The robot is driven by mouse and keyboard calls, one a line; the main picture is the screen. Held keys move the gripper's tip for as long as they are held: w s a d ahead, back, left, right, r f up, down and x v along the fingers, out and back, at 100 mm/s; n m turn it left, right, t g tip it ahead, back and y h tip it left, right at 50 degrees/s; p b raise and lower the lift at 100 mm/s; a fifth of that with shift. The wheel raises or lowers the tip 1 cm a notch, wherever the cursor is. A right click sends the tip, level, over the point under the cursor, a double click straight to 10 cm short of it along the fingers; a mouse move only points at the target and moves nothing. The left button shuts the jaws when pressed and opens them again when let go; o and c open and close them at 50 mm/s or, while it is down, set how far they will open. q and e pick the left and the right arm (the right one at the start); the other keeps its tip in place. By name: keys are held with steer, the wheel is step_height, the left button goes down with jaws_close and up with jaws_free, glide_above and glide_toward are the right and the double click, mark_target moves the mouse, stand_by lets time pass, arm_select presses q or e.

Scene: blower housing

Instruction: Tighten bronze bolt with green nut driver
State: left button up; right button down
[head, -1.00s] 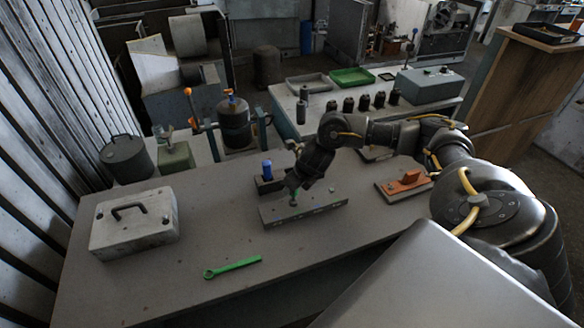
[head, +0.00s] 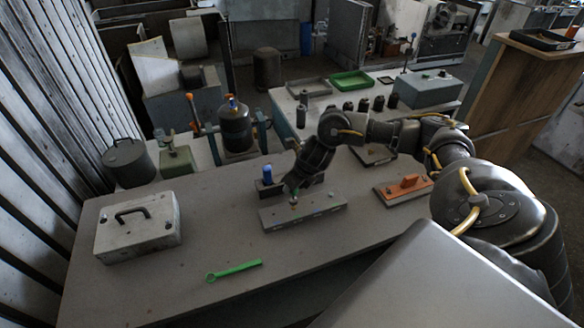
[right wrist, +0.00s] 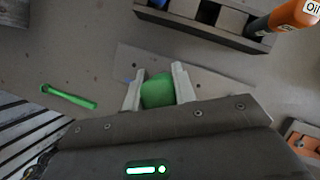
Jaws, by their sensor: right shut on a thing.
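A grey bar-shaped block (head: 322,213) with small coloured marks along its front lies in the middle of the table. My right gripper (head: 294,191) is over its left part. In the right wrist view, the right gripper (right wrist: 158,92) has its two pale fingers shut on the green handle of the nut driver (right wrist: 157,91). The driver's green lower end (head: 294,203) shows just under the gripper in the head view, at the block's top. Whether it sits on a bolt cannot be told. The bronze bolt cannot be made out. My left gripper is not in view.
A green wrench (head: 233,270) lies near the table's front. A grey handled box (head: 138,228) stands at the left, an orange-topped block (head: 405,188) at the right. A dark holder with a blue-topped item (head: 267,173) is behind the block. Bare table lies between box and block.

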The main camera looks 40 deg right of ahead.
step_height(320, 180, up, 3)
steer(key=shift+r+p, duration=0.1)
steer(key=shift+p, duration=1.1)
steer(key=shift+w+r, duration=0.1)
steer(key=shift+r, duration=0.8)
